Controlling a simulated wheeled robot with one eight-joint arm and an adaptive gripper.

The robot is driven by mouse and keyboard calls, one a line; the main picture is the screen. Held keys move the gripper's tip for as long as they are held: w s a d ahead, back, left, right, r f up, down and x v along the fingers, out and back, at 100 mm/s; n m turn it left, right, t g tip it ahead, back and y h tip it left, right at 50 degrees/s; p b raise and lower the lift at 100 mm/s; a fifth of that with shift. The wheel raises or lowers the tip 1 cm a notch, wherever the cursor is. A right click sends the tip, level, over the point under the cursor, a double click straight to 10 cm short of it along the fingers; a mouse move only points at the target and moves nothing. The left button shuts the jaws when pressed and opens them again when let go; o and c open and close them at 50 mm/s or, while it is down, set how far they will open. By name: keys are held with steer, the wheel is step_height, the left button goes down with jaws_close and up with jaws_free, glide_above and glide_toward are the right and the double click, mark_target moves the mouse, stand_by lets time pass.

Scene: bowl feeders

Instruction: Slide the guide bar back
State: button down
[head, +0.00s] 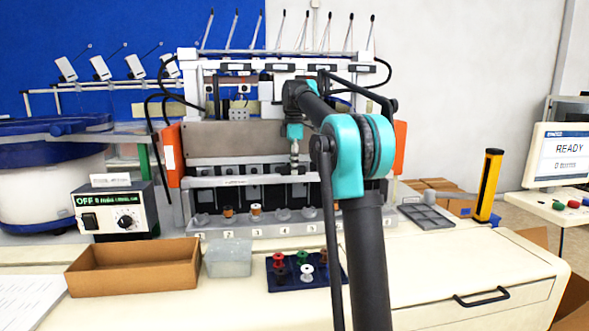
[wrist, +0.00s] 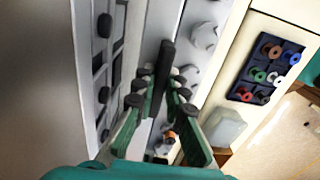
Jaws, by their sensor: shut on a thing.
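The guide bar (head: 235,181) is a long pale grey bar running across the front of the feeder machine, below a wide grey panel. My gripper (head: 294,168) is at the bar's middle, and my arm hides the bar's right part. In the wrist view, my gripper (wrist: 162,76) has its two green fingers closed around a dark upright handle (wrist: 167,56) that stands at the pale bar. The exact contact at the fingertips is partly hidden by the dark finger pads.
Numbered round seats line the machine base below the bar; two hold spools (head: 255,209). In front are a brown tray (head: 135,268), a clear bin (head: 228,258) and a dark blue spool holder (head: 285,283). A control box (head: 118,212) reads OFF; a monitor (head: 560,150) reads READY.

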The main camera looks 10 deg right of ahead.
steer(key=shift+w, duration=0.2)
steer(key=c, duration=1.6)
jaws_free()
steer(key=shift+o, duration=0.2)
steer(key=shift+r, duration=0.1)
step_height(320, 180, up, 12)
